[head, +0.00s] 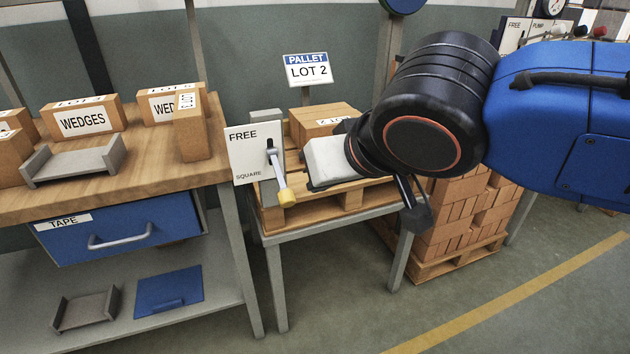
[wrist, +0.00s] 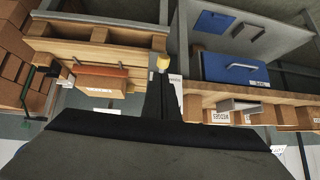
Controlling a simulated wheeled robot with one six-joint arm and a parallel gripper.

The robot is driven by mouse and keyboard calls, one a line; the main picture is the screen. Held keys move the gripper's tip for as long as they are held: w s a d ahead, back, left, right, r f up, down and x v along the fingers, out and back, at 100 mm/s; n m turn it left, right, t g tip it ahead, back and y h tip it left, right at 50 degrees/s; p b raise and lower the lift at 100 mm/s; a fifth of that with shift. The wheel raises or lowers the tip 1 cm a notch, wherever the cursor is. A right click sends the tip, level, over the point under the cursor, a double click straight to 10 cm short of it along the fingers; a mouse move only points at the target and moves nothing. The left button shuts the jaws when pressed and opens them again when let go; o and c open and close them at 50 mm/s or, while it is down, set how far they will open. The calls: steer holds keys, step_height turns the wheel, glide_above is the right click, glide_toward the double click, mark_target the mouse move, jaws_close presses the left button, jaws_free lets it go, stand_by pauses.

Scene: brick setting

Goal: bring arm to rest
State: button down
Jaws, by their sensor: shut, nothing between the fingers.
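My arm reaches in from the right in the head view, blue with a black wrist.
A lever with a yellow tip (head: 286,196) stands by the FREE/SQUARE sign (head: 252,152), left of my wrist. The pallet (head: 310,214) carries a carton (head: 322,121). A workbench (head: 140,185) is left; stacked bricks (head: 455,215) are behind right. Floor at front right is clear.

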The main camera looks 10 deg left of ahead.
steer(key=shift+s+d+r, duration=0.1)
steer(key=shift+s+d, duration=0.05)
steer(key=w+d+f+m+h, duration=0.2)
steer(key=d+f, duration=0.2)
steer(key=d, duration=0.7)
steer(key=w+d+f+m+h, duration=0.15)
steer(key=d+f, duration=0.35)
steer(key=d, duration=0.5)
steer(key=s+d+f+m+g+h, duration=0.1)
steer(key=s+d+f, duration=0.2)
steer(key=d, duration=0.4)
steer(key=s+d+f+m+g+h, duration=0.1)
steer(key=s+d+f+m, duration=0.1)
steer(key=s+d+f, duration=0.2)
steer(key=d+f, duration=0.2)
steer(key=d, duration=0.1)
steer(key=shift+d+f, duration=0.25)
steer(key=shift+d, duration=0.15)
steer(key=shift+a, duration=0.1)
